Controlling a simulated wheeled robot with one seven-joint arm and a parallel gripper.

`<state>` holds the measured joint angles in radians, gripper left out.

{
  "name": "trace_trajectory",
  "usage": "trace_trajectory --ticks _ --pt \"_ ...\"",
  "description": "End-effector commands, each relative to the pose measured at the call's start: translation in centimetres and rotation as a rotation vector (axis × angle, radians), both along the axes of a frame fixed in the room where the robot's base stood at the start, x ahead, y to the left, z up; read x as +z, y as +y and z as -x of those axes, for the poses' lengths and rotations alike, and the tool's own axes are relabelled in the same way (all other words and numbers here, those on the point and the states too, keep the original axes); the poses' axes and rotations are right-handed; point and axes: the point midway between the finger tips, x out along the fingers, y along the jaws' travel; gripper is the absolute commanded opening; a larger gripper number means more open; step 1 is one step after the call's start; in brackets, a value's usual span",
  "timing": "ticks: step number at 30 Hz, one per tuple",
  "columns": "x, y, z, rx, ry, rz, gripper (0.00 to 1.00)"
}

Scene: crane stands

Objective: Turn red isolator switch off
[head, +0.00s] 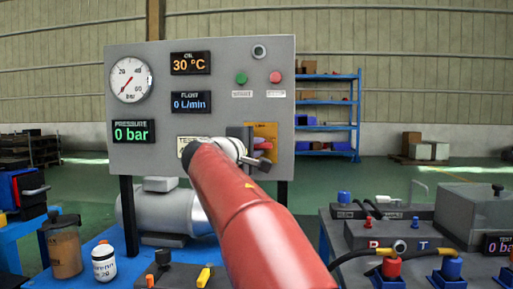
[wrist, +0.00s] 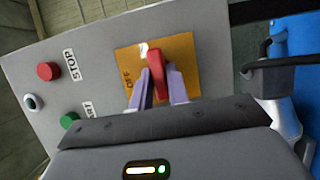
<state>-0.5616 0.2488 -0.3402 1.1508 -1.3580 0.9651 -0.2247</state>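The red isolator switch handle (wrist: 157,72) stands out from an orange-yellow plate (wrist: 184,56) in the wrist view. Lettering on the plate is partly covered. My gripper (wrist: 160,84) has its two pale purple fingers on either side of the handle, with little or no gap visible, and looks shut on it. In the head view the plate (head: 267,130) is on the right of the grey panel (head: 215,110). My gripper (head: 262,147) reaches it there, and my red arm hides the panel's lower part.
Green (head: 241,78) and red (head: 275,77) push buttons sit above the plate. Displays (head: 190,63) read 30 °C, 0 L/min and 0 bar. A motor (head: 160,212) and bottle (head: 104,262) stand below. A bench with fittings (head: 392,265) is at right.

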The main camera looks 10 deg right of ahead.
Motion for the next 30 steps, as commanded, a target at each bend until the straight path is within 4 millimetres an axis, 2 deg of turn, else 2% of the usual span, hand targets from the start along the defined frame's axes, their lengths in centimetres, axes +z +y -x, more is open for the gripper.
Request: trace_trajectory --ticks 1,3,4,17,30 --pt "0.00 0.01 0.01 0.000 0.000 0.000 0.10" --pt "0.00 0.01 0.02 0.000 0.000 0.000 0.01" --pt "-0.01 0.01 0.02 0.000 0.000 0.000 0.00" --pt "-0.30 0.00 0.03 -0.001 0.024 0.069 0.00" --pt "-0.74 -0.05 0.06 0.000 0.134 0.410 0.00"
